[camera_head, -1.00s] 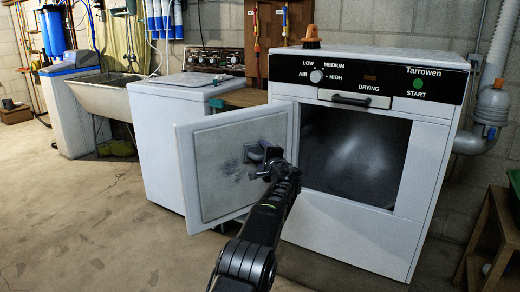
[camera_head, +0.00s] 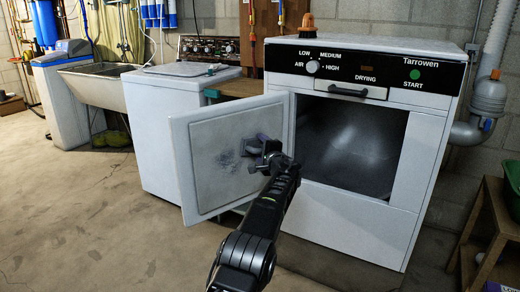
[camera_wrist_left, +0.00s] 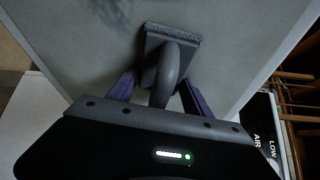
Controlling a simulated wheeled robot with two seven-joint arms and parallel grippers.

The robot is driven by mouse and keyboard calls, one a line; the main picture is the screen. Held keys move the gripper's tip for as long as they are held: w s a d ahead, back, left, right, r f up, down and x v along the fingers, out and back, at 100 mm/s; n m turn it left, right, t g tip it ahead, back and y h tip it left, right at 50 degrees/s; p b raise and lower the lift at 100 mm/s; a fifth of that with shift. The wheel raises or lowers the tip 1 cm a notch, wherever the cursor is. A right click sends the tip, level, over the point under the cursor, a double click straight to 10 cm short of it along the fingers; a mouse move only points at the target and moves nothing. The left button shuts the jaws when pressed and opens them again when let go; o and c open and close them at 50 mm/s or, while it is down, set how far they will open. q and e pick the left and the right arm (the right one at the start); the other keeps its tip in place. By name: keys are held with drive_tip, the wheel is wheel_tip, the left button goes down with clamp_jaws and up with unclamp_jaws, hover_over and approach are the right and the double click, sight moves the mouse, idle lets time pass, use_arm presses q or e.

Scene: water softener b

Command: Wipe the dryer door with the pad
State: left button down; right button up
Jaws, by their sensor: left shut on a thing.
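The dryer (camera_head: 345,205) stands with its white door (camera_head: 182,165) swung open to the left. The door's grey inner panel (camera_head: 212,190) faces me, with a dark smudged patch (camera_head: 228,160) left of my gripper. My left gripper (camera_head: 268,152) is in front of the panel's right part, shut on the grey handle of the pad. In the left wrist view the pad (camera_wrist_left: 155,42) shows its grey block and looped handle between purple fingers. The pad lies at or very near the panel; I cannot tell if it touches. My right gripper is not in view.
A white washer (camera_head: 165,150) and a utility sink (camera_head: 95,85) stand left of the dryer. A wooden stand (camera_head: 490,235) is at the right. A brush (camera_head: 307,24) sits on the dryer top. The concrete floor at left is clear.

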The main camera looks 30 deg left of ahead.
use_arm(q)
drive_tip(key=d+b, duration=0.3)
drive_tip(key=shift+s+d+f, duration=0.15)
drive_tip(key=shift+s+d, duration=0.15)
drive_tip(key=shift+d, duration=0.05)
drive_tip(key=shift+s+d+r+b, duration=0.15)
drive_tip(key=shift+d+r+b, duration=0.15)
drive_tip(key=shift+d, duration=0.3)
drive_tip(key=shift+s+d+b, duration=0.15)
drive_tip(key=shift+d+b, duration=0.4)
drive_tip(key=shift+d, duration=0.2)
drive_tip(key=shift+s+d+b, duration=0.15)
drive_tip(key=shift+d+b, duration=0.35)
drive_tip(key=shift+d, duration=0.25)
